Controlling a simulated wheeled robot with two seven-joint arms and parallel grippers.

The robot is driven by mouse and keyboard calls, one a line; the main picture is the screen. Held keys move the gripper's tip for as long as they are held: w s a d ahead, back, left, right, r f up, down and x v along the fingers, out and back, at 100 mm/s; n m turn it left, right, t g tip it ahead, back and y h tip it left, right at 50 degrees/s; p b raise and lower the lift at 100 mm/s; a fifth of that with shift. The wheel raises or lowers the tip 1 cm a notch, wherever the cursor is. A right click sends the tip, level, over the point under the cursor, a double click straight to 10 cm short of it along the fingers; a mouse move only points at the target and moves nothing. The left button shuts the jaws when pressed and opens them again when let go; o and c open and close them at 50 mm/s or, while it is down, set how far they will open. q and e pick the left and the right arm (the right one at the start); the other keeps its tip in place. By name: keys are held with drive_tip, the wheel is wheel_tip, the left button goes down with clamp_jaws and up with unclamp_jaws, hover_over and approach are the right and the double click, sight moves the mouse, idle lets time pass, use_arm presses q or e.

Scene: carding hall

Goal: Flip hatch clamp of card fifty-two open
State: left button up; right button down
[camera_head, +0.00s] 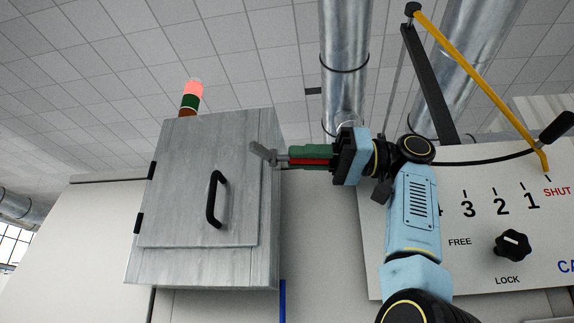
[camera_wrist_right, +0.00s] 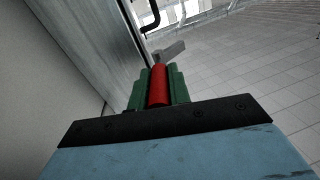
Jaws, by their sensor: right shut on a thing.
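The hatch clamp (camera_head: 262,153) is a small grey metal piece at the right edge of the grey hatch door, level with the door's upper part. In the right wrist view the clamp (camera_wrist_right: 170,50) shows just beyond my fingertips. Its red grip (camera_wrist_right: 158,88) lies between my green fingers. My right gripper (camera_head: 292,156) comes in from the right and is shut on this red grip. The hatch door (camera_head: 180,200) lies flat against its box, with a black handle (camera_head: 215,200) and hinges on the left. My left gripper is not in view.
A signal lamp (camera_head: 191,97) stands on the box. To the right is a white panel (camera_head: 470,250) with numbers, a black knob (camera_head: 513,245) marked FREE and LOCK, and a yellow lever (camera_head: 480,85) above it. Metal ducts (camera_head: 345,70) rise behind my right arm.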

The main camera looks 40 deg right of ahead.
idle(0.4)
drive_tip(key=c, duration=1.3)
unclamp_jaws()
